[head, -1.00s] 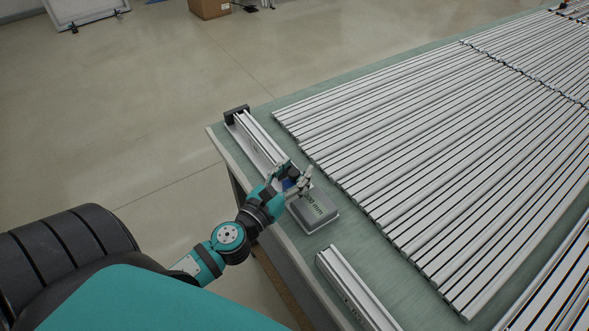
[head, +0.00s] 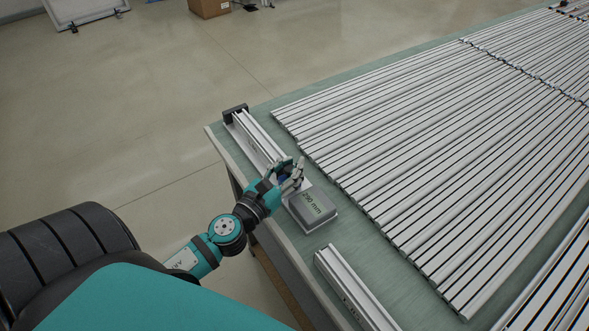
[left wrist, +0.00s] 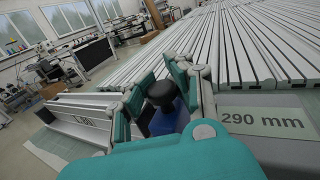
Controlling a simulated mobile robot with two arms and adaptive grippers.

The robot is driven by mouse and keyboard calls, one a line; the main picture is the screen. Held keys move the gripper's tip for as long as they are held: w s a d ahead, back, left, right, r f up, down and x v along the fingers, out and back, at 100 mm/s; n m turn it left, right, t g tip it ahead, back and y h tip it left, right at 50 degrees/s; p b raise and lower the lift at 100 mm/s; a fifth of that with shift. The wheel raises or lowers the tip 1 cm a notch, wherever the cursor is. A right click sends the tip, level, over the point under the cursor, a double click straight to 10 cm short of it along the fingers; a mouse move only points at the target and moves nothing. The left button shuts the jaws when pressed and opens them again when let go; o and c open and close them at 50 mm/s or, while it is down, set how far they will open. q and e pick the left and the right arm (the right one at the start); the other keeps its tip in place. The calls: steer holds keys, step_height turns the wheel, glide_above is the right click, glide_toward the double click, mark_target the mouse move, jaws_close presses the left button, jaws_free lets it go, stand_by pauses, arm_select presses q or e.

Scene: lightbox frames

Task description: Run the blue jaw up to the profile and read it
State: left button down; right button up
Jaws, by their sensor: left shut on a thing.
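The blue jaw (head: 283,181) sits on the measuring rail near the table's left edge, mostly hidden by my fingers in the head view. In the left wrist view, the blue jaw (left wrist: 163,122) carries a black knob (left wrist: 162,91). My left gripper (head: 291,177) is shut on it; its fingers (left wrist: 165,88) stand on both sides of the knob. A silver profile (head: 258,141) lies along the rail, from a black end stop (head: 235,112) toward the jaw. Whether jaw and profile touch is hidden. The grey display (head: 312,207) reads 290 mm.
Many silver profiles (head: 430,150) lie side by side over most of the green table, close to the right of the rail. Another rail piece (head: 352,290) lies at the near edge. Open floor (head: 110,110) is to the left.

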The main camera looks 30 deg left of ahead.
arm_select(q)
steer(key=a, duration=0.1)
steer(key=w+a, duration=0.1)
steer(key=a, duration=0.1)
steer(key=shift+f, duration=0.2)
steer(key=shift+d, duration=0.1)
steer(key=c, duration=1.5)
jaws_free()
steer(key=shift+s, duration=0.15)
steer(key=o, duration=0.4)
steer(key=shift+s+r, duration=0.15)
steer(key=shift+o, duration=0.2)
steer(key=s, duration=1.2)
steer(key=shift+w, duration=0.1)
